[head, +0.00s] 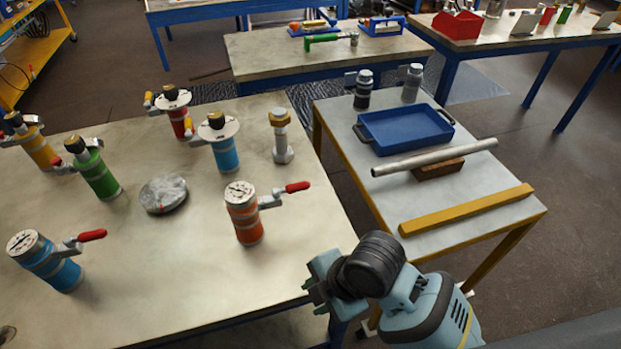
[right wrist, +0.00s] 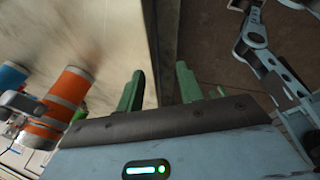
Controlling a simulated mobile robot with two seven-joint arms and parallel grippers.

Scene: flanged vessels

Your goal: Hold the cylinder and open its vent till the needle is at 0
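Several short cylinders stand upright on the left table. An orange cylinder (head: 244,220) has a white dial on top and a red-handled vent lever (head: 296,187) pointing right. A blue cylinder (head: 55,272) at the near left also has a dial and a red-handled lever (head: 92,235). Needle readings are too small to tell. My right gripper (head: 315,287) is near the table's front right edge, apart from the orange cylinder. In the right wrist view its green fingers (right wrist: 160,90) are spread and empty, with the orange cylinder (right wrist: 66,96) to the left. My left gripper is not seen.
Red (head: 174,113), light blue (head: 221,148), green (head: 95,172) and yellow (head: 37,149) vessels stand farther back. A round metal disc (head: 163,194) lies mid-table. The right table holds a blue tray (head: 374,146), a metal pipe (head: 435,157) and a yellow bar (head: 465,210).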

